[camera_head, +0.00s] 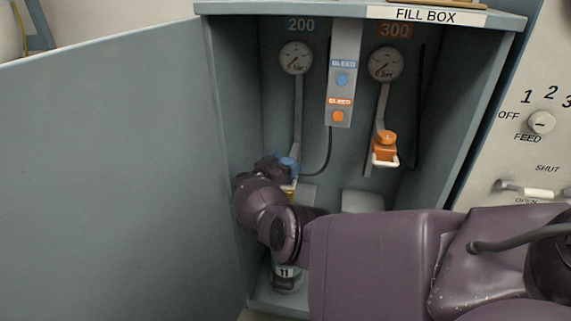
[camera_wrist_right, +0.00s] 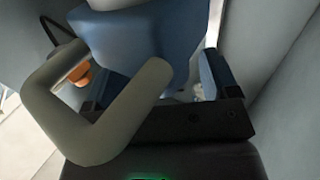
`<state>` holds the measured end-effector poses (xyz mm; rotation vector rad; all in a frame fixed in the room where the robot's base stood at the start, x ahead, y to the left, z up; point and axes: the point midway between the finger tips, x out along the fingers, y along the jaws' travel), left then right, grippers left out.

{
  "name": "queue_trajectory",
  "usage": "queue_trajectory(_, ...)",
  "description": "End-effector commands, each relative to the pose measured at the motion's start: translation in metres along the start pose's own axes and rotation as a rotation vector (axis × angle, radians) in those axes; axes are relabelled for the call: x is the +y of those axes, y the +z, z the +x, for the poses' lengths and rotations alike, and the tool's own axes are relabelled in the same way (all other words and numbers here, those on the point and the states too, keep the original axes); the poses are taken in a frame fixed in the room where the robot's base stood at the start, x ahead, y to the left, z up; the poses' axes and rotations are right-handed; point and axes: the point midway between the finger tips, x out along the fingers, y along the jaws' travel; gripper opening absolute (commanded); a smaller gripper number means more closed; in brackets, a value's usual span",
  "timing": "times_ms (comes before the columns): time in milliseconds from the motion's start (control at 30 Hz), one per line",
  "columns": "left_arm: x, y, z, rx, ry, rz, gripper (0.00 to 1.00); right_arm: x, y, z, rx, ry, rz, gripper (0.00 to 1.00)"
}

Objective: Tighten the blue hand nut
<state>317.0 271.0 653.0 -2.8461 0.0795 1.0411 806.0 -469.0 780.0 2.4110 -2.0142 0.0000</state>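The blue hand nut (camera_head: 289,163) is on the left fitting, below the 200 gauge. My right gripper (camera_head: 272,166) reaches it from the left side and hides part of it. In the right wrist view a large blue fitting body (camera_wrist_right: 150,35) with a grey loop handle (camera_wrist_right: 100,125) stands in front of the gripper; I cannot separate the nut from this body. One blue-padded finger (camera_wrist_right: 213,78) shows at right, with a gap to the body; the other is mostly hidden behind the handle. The fingers look spread apart. My left gripper is out of view.
An orange nut (camera_head: 385,139) with a white handle hangs under the 300 gauge. Bleed knobs (camera_head: 341,80) are between the gauges. The open fill box door (camera_head: 110,180) stands at left.

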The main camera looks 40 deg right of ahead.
Motion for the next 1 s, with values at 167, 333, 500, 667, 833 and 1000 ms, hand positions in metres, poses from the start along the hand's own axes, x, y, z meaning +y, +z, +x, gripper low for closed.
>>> queue_trajectory(167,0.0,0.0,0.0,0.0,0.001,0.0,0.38,0.0,0.0,0.0,0.0,0.0,0.0,0.81)
queue_trajectory(333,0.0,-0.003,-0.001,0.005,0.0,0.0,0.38,0.0,-0.005,0.0,0.0,0.0,0.003,0.81)
queue_trajectory(500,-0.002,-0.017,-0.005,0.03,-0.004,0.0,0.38,-0.001,-0.032,0.0,0.001,0.0,0.009,0.81)
queue_trajectory(667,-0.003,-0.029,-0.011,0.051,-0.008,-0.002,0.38,-0.001,-0.066,0.0,0.002,0.001,0.013,0.81)
queue_trajectory(833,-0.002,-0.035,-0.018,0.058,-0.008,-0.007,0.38,0.0,-0.1,0.0,0.002,0.0,0.012,0.81)
queue_trajectory(1000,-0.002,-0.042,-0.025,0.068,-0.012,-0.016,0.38,0.0,-0.133,0.0,0.002,-0.001,0.011,0.81)
